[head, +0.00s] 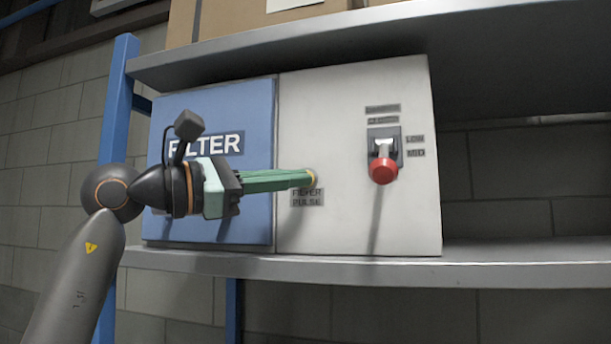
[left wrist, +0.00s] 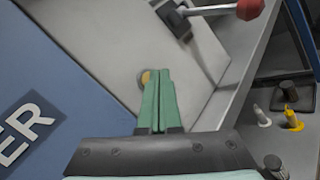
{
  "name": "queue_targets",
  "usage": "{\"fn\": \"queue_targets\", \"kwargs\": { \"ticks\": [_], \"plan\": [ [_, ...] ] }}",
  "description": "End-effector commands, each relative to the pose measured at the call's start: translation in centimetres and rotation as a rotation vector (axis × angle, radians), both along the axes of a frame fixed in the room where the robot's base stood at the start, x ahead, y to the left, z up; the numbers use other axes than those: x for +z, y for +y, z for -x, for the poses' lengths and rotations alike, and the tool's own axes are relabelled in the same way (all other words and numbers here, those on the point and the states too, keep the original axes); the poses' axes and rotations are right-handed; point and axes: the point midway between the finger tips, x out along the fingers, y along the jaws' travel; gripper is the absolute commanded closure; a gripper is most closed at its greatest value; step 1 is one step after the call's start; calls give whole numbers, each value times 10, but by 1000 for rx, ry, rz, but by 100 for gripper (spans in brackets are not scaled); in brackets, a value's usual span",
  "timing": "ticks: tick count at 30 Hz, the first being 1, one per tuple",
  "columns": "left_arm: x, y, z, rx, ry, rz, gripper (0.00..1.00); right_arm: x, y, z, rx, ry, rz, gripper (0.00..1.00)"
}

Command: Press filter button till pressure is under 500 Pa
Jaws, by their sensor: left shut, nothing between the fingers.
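The filter control box stands on a shelf, with a blue panel (head: 200,205) marked FILTER and a pale panel (head: 345,225). My left gripper (head: 312,178) is shut and empty, its green fingers reaching across to the filter button (head: 315,177) above the FILTER PULSE label (head: 307,197). The fingers hide most of the button. In the left wrist view the round yellowish button (left wrist: 146,78) shows beside the fingertips (left wrist: 159,72); I cannot tell whether they touch it. No pressure readout is visible. My right gripper is not in view.
A red-knobbed lever (head: 383,170) sticks out of the pale panel to the right, by LOW and MID labels. The shelf edge (head: 400,272) runs below the box, and another shelf is above.

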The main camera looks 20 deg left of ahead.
Motion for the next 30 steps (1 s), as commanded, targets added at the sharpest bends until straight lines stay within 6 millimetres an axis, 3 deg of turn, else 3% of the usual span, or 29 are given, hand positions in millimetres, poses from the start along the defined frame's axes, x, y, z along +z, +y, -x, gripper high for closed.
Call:
{"fn": "queue_targets", "kwargs": {
  "ticks": [30],
  "plan": [
    [0, -1, -10, 0, 1, -1, 100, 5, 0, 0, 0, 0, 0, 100]
  ]
}}
